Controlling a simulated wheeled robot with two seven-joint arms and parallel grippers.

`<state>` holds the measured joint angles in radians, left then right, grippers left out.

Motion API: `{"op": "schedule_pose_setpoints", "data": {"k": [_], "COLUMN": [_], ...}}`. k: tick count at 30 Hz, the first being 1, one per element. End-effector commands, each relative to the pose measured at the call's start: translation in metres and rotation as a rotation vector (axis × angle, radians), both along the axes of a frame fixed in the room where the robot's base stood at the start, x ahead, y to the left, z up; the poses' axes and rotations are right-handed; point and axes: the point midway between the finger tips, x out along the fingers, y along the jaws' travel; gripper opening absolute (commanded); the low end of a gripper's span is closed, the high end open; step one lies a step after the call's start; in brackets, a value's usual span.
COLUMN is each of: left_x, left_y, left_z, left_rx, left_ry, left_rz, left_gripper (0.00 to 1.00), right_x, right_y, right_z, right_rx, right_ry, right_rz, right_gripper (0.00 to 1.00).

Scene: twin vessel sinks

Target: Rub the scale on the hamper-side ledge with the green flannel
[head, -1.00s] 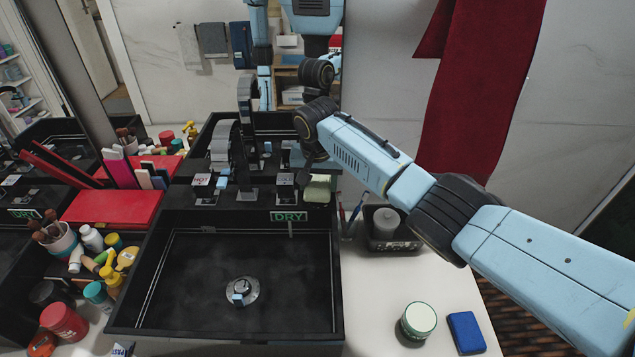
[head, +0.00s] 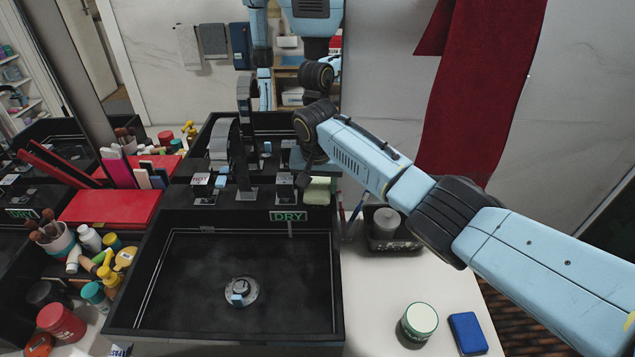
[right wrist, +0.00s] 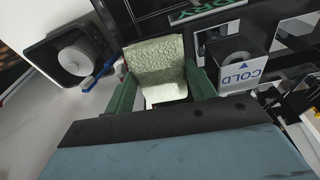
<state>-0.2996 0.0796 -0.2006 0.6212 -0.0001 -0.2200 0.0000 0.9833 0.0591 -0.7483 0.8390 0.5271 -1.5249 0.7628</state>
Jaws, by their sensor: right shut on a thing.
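The pale green flannel (head: 318,190) is a folded, fuzzy pad at the right end of the near black sink's back ledge (head: 262,200). My right gripper (head: 311,172) is shut on it from above. In the right wrist view, the flannel (right wrist: 157,62) sits between the two dark green fingers of my right gripper (right wrist: 162,88). Whether the flannel touches the ledge is hard to tell. I see no scale; the surface under the flannel is hidden. My left gripper is not in view.
A COLD tap block (right wrist: 238,66) stands close beside the flannel. A green DRY sign (head: 289,216) is just in front. A black tray with a grey candle-like cylinder (head: 386,221) stands to the right. The near basin floor (head: 200,270) is clear except for its drain.

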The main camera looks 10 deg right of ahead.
Motion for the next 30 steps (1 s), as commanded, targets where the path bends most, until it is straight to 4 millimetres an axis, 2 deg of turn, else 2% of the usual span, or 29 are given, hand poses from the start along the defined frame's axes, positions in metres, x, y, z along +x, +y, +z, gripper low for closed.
{"op": "schedule_pose_setpoints", "data": {"k": [23, 30], "left_x": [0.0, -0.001], "left_y": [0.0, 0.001], "left_z": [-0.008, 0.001], "left_rx": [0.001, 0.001], "left_ry": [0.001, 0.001], "left_rz": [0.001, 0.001], "left_gripper": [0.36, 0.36], "right_x": [0.0, -0.003], "right_y": [0.0, 0.001], "right_z": [-0.016, -0.015], "right_rx": [0.0, 0.0], "right_ry": [0.0, 0.002], "right_rz": [0.001, 0.0], "right_gripper": [0.34, 0.34]}}
